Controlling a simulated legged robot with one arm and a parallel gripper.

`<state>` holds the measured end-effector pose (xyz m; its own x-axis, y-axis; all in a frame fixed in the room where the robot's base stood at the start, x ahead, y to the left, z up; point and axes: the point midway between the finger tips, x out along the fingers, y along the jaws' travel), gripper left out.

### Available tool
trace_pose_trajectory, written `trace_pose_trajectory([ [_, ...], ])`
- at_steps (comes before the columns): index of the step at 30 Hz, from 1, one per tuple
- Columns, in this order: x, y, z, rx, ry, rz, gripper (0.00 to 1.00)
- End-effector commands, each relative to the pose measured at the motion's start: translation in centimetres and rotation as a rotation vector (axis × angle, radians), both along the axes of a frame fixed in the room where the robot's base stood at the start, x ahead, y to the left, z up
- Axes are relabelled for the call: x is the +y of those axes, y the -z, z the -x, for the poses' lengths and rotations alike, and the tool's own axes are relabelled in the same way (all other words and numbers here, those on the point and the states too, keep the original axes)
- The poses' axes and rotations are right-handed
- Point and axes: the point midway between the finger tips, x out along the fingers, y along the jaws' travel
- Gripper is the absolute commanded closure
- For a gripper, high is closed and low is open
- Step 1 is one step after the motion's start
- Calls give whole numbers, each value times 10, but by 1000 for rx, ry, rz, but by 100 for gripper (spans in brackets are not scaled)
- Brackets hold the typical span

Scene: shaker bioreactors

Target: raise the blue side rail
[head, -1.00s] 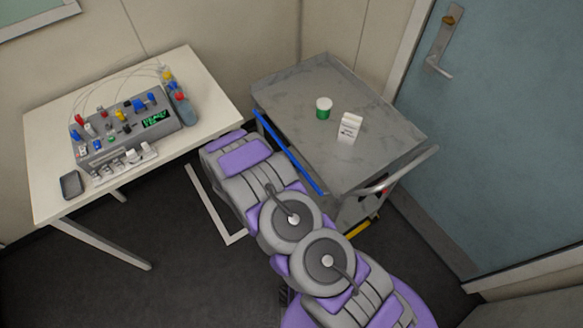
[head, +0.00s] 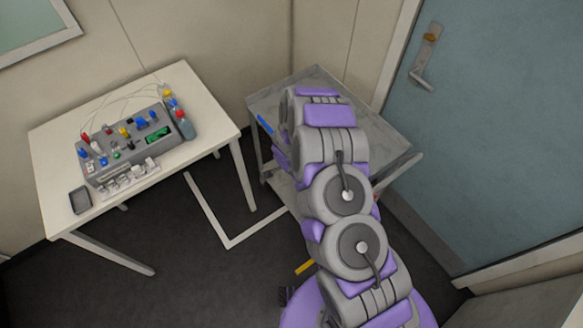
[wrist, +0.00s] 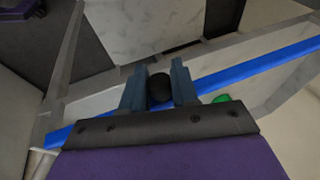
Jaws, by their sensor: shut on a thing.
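The blue side rail (wrist: 262,67) runs diagonally across the wrist view, along the edge of the grey cart. In the head view only a short end of the rail (head: 265,124) shows at the cart's left edge; my arm hides the rest. My gripper (wrist: 160,86) has its two blue-grey fingers closed around a round black knob (wrist: 160,88), which lies in line with the rail. Whether the knob is fixed to the rail cannot be told. The fingertips are hidden behind my arm in the head view.
The grey cart (head: 390,130) stands against the wall, beside a blue door (head: 500,130). A green thing (wrist: 222,98) shows beside the rail. A white table (head: 215,125) with a bioreactor unit (head: 130,140) stands to the left, with open floor between.

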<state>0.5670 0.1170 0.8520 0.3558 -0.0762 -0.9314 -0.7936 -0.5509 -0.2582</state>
Motion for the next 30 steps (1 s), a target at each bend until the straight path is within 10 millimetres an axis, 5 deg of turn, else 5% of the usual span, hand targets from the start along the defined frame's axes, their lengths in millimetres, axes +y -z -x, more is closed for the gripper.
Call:
trace_pose_trajectory([
  [20,-5,-3,-7,26,2,-48,100],
  [21,-5,-3,-7,26,2,-48,68],
  [26,-5,-3,-5,28,2,-49,53],
  [30,-4,-3,-4,28,1,-49,51],
])
